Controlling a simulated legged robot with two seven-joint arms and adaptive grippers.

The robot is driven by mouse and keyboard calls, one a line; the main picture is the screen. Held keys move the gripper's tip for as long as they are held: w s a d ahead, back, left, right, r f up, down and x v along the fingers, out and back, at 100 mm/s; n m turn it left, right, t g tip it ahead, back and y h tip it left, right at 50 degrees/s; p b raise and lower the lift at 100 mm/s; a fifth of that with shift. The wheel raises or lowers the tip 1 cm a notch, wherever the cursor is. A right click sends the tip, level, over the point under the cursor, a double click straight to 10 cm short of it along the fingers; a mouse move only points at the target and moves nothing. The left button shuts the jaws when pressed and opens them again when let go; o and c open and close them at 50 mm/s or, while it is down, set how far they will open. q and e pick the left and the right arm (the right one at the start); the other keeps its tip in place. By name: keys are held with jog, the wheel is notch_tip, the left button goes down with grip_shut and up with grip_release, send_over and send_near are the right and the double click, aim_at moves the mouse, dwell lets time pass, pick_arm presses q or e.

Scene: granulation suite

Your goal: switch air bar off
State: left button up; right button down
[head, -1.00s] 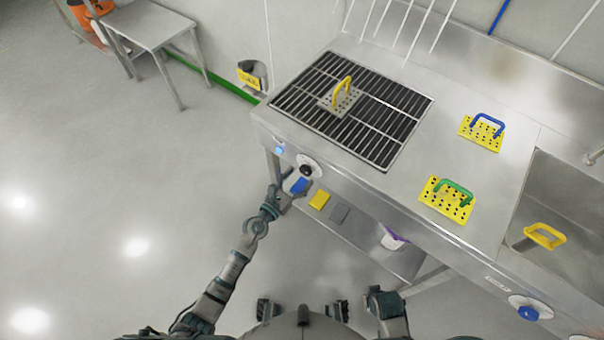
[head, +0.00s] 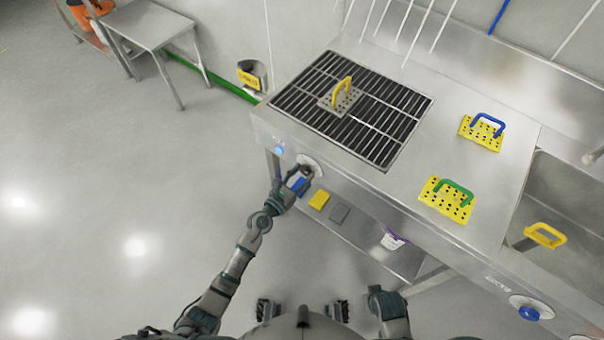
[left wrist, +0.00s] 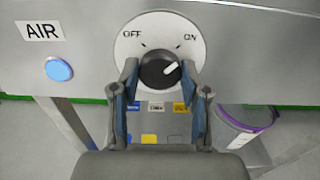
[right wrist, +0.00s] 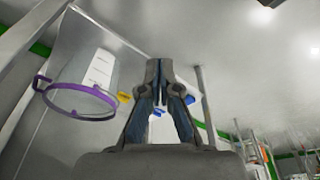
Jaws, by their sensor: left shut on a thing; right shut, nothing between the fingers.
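The air switch is a black round knob (left wrist: 158,71) on a white dial plate (left wrist: 161,32) marked OFF at left and ON at right. Its white pointer line aims up and right, toward ON. A label (left wrist: 40,31) reading AIR and a blue round light (left wrist: 59,70) are left of the dial. In the head view the dial (head: 313,161) is on the bench's front panel. My left gripper (head: 301,177) is at it, its fingers shut on the knob's two sides. My right gripper (right wrist: 160,78) is shut and empty, away from the panel.
The steel bench top (head: 440,133) holds a black slatted grate (head: 300,100) and perforated plates with yellow, blue and green handles. A second blue knob (head: 529,313) is at the far right of the front panel. A lower shelf (head: 365,240) lies under the bench.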

jog(key=shift+f, duration=0.1)
pick_arm(q)
jog(key=shift+n, duration=0.4)
jog(key=shift+r+n+p, duration=0.1)
jog(key=shift+n+p, duration=0.35)
jog(key=shift+n, duration=0.15)
jog(key=n+p, duration=0.1)
jog(key=n, duration=0.1)
jog(key=shift+a+n, duration=0.1)
jog(key=shift+n, duration=0.2)
jog(key=n+p, duration=0.1)
jog(key=n, duration=0.2)
jog(key=shift+n, duration=0.3)
jog(key=n+p, duration=0.2)
jog(key=n, duration=0.3)
jog(key=n+p, duration=0.1)
jog(key=n, duration=0.2)
jog(key=shift+a+n, duration=0.1)
jog(key=shift+n, duration=0.3)
jog(key=shift+f+n, duration=0.25)
jog(key=shift+n, duration=0.25)
pick_arm(e)
jog(key=s+f, duration=0.4)
jog(key=f, duration=1.1)
jog(key=shift+d+f+g, duration=0.25)
jog(key=shift+f+g, duration=0.05)
jog(key=shift+f, duration=0.1)
jog(key=shift+s+f, duration=0.1)
jog(key=shift+s, duration=0.1)
